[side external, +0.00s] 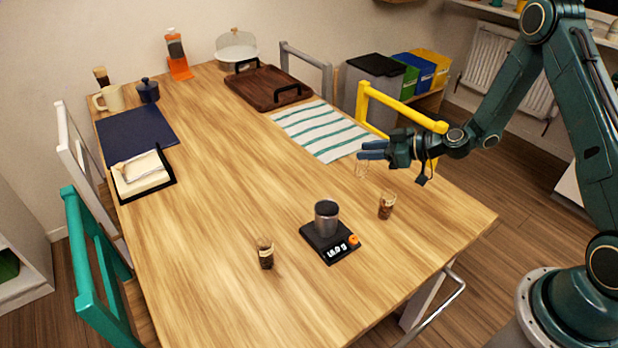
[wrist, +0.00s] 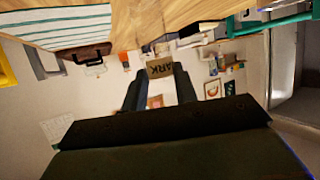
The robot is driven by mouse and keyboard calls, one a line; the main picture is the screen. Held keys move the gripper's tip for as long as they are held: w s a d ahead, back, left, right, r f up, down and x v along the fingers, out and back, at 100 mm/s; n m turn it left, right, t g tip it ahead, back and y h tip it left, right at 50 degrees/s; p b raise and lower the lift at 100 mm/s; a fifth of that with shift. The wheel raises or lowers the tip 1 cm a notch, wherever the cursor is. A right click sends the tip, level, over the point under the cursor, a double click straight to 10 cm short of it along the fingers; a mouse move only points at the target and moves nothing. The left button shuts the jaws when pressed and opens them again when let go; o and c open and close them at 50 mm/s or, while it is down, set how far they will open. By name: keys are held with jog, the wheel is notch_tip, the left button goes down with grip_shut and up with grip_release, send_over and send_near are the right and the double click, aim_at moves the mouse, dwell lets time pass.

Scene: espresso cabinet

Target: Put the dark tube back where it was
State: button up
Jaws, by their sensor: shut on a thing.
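My gripper (side external: 364,151) is shut on a small clear tube (side external: 361,170), above the right part of the table near the striped cloth. In the wrist view the tube's tan label (wrist: 160,68) sits between the fingertips and shows the letters "ARK". The tube looks clear and empty in the side view; its exact tilt is hard to tell. Two similar tubes with brown contents stand upright on the table, one at the front middle (side external: 265,253) and one below my gripper (side external: 387,205).
A black scale (side external: 331,250) with a lit display carries a grey metal cup (side external: 326,217) between the two standing tubes. A striped cloth (side external: 318,131) and a dark wooden tray (side external: 268,88) lie behind. A yellow chair (side external: 405,112) edges the table. The table's middle is bare.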

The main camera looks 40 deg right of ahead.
aim_at(367, 172)
jog(key=shift+f, duration=1.55)
jog(key=shift+f, duration=0.1)
jog(key=shift+f, duration=1.8)
jog(key=shift+f, duration=0.15)
jog(key=o, duration=1)
jog(key=shift+c, duration=0.2)
jog(key=shift+s, duration=0.1)
jog(key=v, duration=1.2)
jog(key=shift+r, duration=0.2)
